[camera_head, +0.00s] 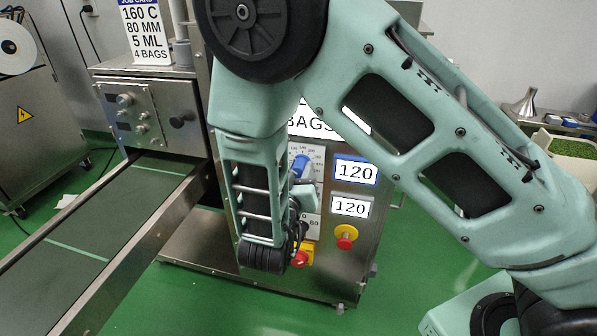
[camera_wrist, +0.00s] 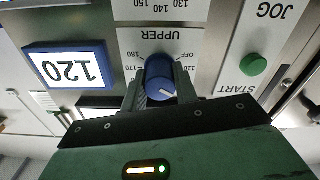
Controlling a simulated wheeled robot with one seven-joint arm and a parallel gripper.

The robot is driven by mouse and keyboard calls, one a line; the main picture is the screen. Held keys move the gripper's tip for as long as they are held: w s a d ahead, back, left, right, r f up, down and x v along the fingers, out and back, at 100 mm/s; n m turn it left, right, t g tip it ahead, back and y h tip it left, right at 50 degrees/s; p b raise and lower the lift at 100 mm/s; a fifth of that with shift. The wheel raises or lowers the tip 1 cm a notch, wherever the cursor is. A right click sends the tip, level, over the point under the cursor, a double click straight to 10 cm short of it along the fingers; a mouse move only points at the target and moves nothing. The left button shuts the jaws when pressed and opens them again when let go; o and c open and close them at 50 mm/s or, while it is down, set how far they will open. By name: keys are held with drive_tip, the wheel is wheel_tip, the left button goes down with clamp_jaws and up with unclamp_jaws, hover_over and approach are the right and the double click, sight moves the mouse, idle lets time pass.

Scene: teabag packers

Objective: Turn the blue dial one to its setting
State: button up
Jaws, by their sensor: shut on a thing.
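The blue dial (camera_wrist: 159,76) sits under the label UPPER on a white scale plate (camera_wrist: 133,42), which appears upside down in the wrist view. My gripper (camera_wrist: 160,91) is shut on the dial, one finger on each side. A white mark shows on the dial's face at its lower right. OFF and 110 are at the right of the scale, 170 and 180 at the left; the setting is hard to read. In the head view the blue dial (camera_head: 299,166) shows beside my forearm. A job card (camera_head: 145,32) reads 160 C, 80 MM, 5 ML, 4 BAGS.
A blue-framed display (camera_head: 356,171) and a grey-framed display (camera_head: 350,207) both read 120. A green START button (camera_wrist: 253,65) is beside the dial. A conveyor (camera_head: 100,225) runs at left.

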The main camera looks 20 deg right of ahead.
drive_tip(key=m+b, duration=0.2)
drive_tip(key=m, duration=0.1)
drive_tip(key=m+b, duration=0.1)
drive_tip(key=m, duration=0.2)
drive_tip(key=shift+f+m+b, duration=0.2)
drive_tip(key=shift+m+b, duration=0.2)
drive_tip(key=m+b, duration=0.3)
drive_tip(key=shift+m, duration=0.3)
drive_tip(key=m+b, duration=0.3)
drive_tip(key=shift+f+m+b, duration=0.1)
drive_tip(key=shift+m+b, duration=0.2)
drive_tip(key=shift+b, duration=0.1)
drive_tip(key=m+b, duration=0.6)
drive_tip(key=b, duration=0.2)
drive_tip(key=m+b, duration=0.3)
drive_tip(key=b, duration=0.1)
drive_tip(key=shift+r+m+b, duration=0.25)
drive_tip(key=shift+m+b, duration=0.15)
drive_tip(key=o, duration=1)
